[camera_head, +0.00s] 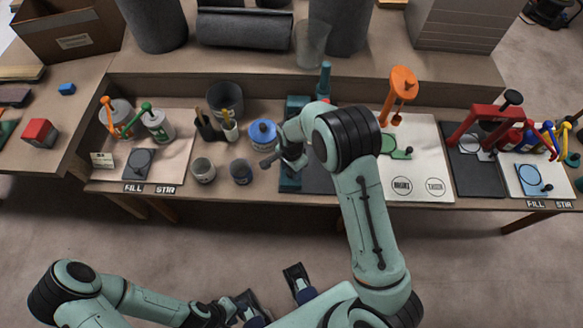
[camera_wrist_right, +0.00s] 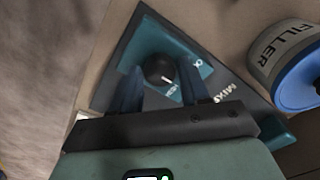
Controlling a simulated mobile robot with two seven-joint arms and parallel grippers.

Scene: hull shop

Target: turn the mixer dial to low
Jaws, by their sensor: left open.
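The mixer is a teal machine on a dark base, partly hidden by my right arm in the head view (camera_head: 290,183). Its round black dial (camera_wrist_right: 159,69) sits on a teal panel in the right wrist view. A short white mark on the dial points toward the lower right, near small lettering I cannot read fully. My right gripper (camera_wrist_right: 161,82) is open, its fingers on either side of the dial; I cannot tell whether they touch it. My left gripper (camera_head: 272,288) is open and empty, low in front of the bench.
A FILLER tin with a blue lid (camera_wrist_right: 302,65) stands close to the mixer, also in the head view (camera_head: 262,135). The floor in front is clear.

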